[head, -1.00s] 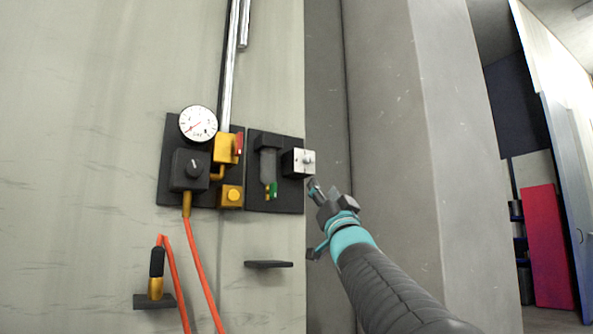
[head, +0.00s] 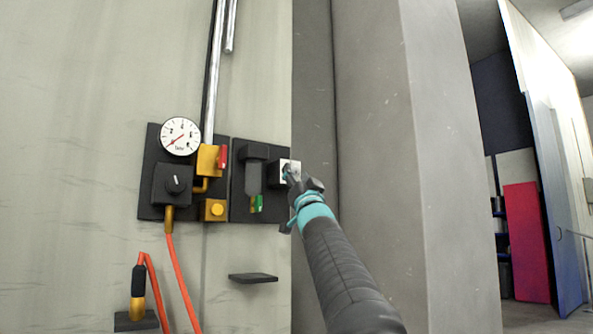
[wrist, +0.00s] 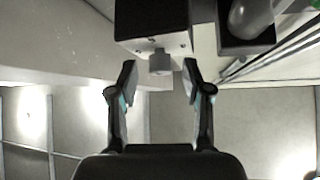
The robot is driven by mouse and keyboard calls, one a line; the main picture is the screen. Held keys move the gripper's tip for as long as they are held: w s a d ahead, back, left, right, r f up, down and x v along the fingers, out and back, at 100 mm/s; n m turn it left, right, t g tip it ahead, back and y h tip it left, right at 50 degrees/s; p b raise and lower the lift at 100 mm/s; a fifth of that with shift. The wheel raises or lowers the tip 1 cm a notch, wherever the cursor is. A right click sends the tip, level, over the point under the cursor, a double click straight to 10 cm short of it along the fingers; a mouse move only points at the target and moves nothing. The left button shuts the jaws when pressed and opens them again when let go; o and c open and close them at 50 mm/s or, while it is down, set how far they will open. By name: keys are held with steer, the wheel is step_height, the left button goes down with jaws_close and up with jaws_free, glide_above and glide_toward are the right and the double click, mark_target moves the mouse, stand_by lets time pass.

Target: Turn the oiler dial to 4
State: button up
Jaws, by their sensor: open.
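The oiler dial is a small grey knob (wrist: 160,64) on the white face of a dark box in the wrist view. In the head view the white dial face (head: 295,167) is partly covered by my gripper (head: 290,180), and the knob is hard to make out. My gripper (wrist: 158,84) is open, with one finger on each side of the knob and gaps showing on both sides. Whether the fingertips reach the knob's depth cannot be told. The numbers on the dial face are too small to read.
Left of the dial are a grey oiler bowl with a green part (head: 256,203), a yellow valve with a red lever (head: 222,156), a round gauge (head: 180,136) and a black regulator knob (head: 173,185). A small dark shelf (head: 253,278) juts out below. A grey pillar (head: 380,130) stands to the right.

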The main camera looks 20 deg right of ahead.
steer(key=shift+w, duration=0.15)
jaws_close()
steer(key=shift+r, duration=0.1)
steer(key=shift+n+y+p, duration=0.35)
steer(key=shift+n+y, duration=0.05)
steer(key=shift+n, duration=0.1)
steer(key=n+y, duration=0.1)
steer(key=n+y+p, duration=0.1)
steer(key=n+y, duration=0.1)
steer(key=n, duration=0.1)
steer(key=shift+d+y, duration=0.25)
steer(key=shift+y, duration=0.15)
steer(key=n+g+y, duration=0.1)
steer(key=n+y, duration=0.5)
steer(key=shift+d, duration=0.15)
steer(key=shift+w+d+n+g+y, duration=0.1)
steer(key=shift+n+g+y, duration=0.7)
steer(key=shift+n+y, duration=0.55)
steer(key=shift+n+g+y, duration=0.8)
steer(key=shift+n+y, duration=0.15)
steer(key=shift+n, duration=0.7)
steer(key=shift+n+g+y, duration=0.3)
steer(key=shift+n+y, duration=0.1)
steer(key=shift+n, duration=0.2)
